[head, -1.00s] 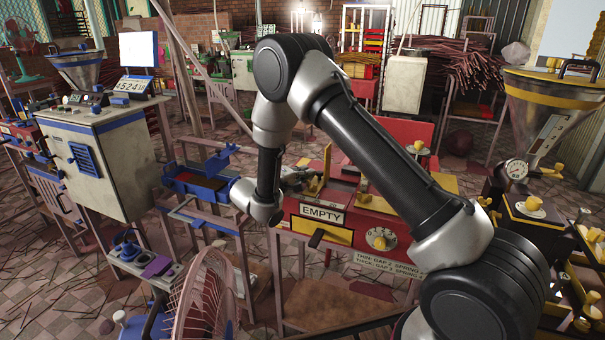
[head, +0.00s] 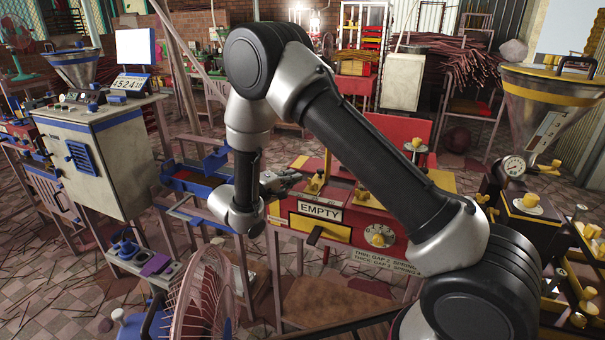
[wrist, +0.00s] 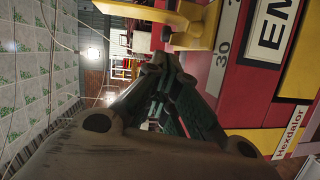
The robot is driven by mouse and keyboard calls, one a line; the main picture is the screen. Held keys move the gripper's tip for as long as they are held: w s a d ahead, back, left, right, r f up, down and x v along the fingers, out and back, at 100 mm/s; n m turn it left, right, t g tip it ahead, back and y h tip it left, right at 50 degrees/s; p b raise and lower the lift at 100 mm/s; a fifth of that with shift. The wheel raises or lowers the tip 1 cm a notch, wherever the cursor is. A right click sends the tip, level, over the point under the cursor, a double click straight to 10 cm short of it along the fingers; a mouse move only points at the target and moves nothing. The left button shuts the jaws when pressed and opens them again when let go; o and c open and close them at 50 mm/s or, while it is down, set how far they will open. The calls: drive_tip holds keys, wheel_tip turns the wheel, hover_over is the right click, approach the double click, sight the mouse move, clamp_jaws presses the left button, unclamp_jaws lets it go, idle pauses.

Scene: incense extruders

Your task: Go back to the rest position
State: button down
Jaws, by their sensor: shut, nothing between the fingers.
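My gripper (head: 284,178) is at the left end of the red and yellow machine (head: 352,222) marked EMPTY, partly hidden behind my wrist in the head view. In the wrist view my gripper (wrist: 160,68) points ahead with its fingers together and nothing between them. The red machine's side (wrist: 245,95) fills the right of that view, close to the fingers. A yellow part (wrist: 195,25) of the machine stands just beyond and above the fingertips. I cannot tell whether the fingers touch it.
A blue-framed tray (head: 196,180) stands left of my wrist. A grey-white cabinet (head: 98,150) with a funnel is farther left. A pink fan (head: 203,295) is at the front. A large funnel (head: 553,100) stands at the right. Tiled floor shows at the left.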

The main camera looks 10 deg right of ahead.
drive_tip(key=s+d+r+m+g+y, duration=0.3)
drive_tip(key=s+d+r+m+g, duration=0.2)
drive_tip(key=s+d+r+g, duration=0.85)
drive_tip(key=s+d+r+t+y, duration=0.2)
drive_tip(key=s+y, duration=0.1)
drive_tip(key=s, duration=0.4)
drive_tip(key=s+d+r+t+y, duration=0.1)
drive_tip(key=s+r+t+y, duration=0.2)
drive_tip(key=s, duration=0.5)
drive_tip(key=s+d+r+t+y, duration=0.2)
drive_tip(key=s+r+t+y, duration=0.1)
drive_tip(key=s, duration=0.5)
drive_tip(key=shift+d+r+m+y, duration=0.15)
drive_tip(key=shift+d+m+y, duration=0.25)
drive_tip(key=shift+y, duration=0.3)
drive_tip(key=shift+s, duration=0.1)
